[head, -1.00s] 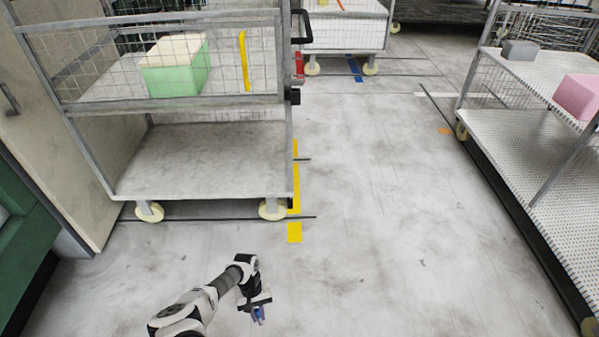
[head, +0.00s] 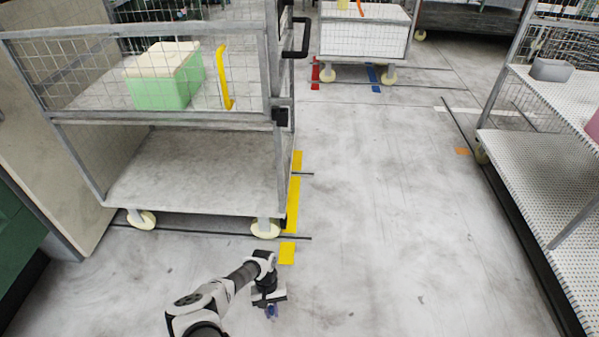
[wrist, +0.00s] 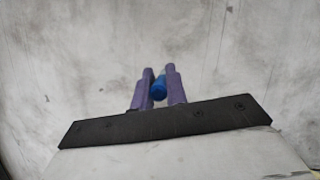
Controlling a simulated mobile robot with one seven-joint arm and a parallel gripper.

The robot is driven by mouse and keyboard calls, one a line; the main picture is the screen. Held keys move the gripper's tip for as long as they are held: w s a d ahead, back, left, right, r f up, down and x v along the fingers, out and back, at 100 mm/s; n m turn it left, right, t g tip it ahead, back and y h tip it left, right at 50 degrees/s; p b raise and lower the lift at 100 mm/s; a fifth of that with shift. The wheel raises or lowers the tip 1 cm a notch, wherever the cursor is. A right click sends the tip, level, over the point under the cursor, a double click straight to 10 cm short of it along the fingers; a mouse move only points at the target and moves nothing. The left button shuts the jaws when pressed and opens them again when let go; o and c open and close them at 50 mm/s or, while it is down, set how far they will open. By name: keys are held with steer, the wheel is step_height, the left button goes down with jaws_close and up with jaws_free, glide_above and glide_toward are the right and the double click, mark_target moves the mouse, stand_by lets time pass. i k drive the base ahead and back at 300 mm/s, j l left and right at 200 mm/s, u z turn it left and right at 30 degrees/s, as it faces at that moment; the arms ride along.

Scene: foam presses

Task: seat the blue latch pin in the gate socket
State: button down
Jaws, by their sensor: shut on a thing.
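My gripper (head: 271,312) is low in the head view, out over open floor in front of the near cart. In the wrist view its two purple fingers (wrist: 158,88) are shut on the blue latch pin (wrist: 158,88), which shows between them. In the head view the pin is small and mostly hidden by the gripper. The near mesh cart (head: 190,120) has a gate side with a black block (head: 281,115) on its right corner post. I cannot make out the gate socket itself. The pin is well apart from the cart.
A green box with a cream top (head: 163,78) and a yellow strip (head: 224,78) are in the near cart. Yellow tape (head: 293,200) marks the floor by its right side. A second cart (head: 362,38) stands behind. A white shelf rack (head: 535,165) is at right. The middle floor is clear.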

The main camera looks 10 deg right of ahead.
mark_target(283, 122)
steer(key=i+l, duration=0.15)
steer(key=l, duration=0.2)
steer(key=i+l, duration=0.15)
steer(key=l, duration=0.2)
steer(key=i+l, duration=0.15)
steer(key=l, duration=0.25)
